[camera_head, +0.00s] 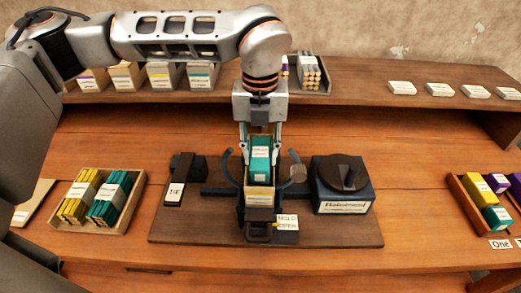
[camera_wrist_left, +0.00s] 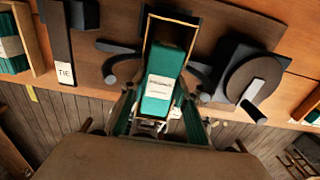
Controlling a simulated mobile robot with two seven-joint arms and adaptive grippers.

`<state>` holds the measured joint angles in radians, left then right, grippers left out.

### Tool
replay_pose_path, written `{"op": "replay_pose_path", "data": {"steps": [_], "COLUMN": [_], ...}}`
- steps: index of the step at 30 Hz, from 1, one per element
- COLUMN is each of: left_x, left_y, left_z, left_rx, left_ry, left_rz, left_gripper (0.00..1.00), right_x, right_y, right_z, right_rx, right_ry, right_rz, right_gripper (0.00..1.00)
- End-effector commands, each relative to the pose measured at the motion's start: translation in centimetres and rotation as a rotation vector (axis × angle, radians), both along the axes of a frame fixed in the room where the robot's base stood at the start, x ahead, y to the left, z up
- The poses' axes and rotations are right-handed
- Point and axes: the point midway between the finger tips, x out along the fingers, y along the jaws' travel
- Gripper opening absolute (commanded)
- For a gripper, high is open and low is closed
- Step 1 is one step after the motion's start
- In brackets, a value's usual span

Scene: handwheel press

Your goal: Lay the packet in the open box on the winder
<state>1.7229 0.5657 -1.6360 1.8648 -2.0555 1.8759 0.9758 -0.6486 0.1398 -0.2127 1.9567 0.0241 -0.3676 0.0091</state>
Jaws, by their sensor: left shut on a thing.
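The teal packet (camera_head: 261,162) with a white label is upright between the fingers of my left gripper (camera_head: 261,148), which is shut on it. The box (camera_head: 260,197), tan with a pale label, stands in the winder (camera_head: 231,190) between two curved dark arms. The packet is directly over the box or partly in its mouth; I cannot tell how deep. Its lower end is hidden by the box front. My right gripper is not in view.
On the winder's board (camera_head: 330,232), a dark block with a round knob (camera_head: 343,182) stands right and a TIE lever (camera_head: 178,180) left. A tray of yellow and teal bundles (camera_head: 98,200) is at left, a tray of coloured packets (camera_head: 490,200) at right. Boxes line the back shelf.

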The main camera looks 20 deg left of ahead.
Motion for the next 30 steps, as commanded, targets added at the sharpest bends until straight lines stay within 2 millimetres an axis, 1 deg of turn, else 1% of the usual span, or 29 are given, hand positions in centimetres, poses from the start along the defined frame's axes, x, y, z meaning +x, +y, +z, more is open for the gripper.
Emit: {"op": "replay_pose_path", "data": {"steps": [9, 30], "left_x": [0.0, 0.1], "left_y": [0.0, 0.0], "left_z": [-0.1, -1.9], "left_rx": [-0.001, 0.0], "left_ry": [-0.001, 0.0], "left_rz": [0.0, 0.0], "left_gripper": [0.05, 0.05], "right_x": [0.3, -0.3], "right_y": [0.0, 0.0], "right_z": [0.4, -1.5], "right_rx": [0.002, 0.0], "right_ry": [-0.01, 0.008], "right_rz": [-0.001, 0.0], "right_gripper": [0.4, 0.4]}}
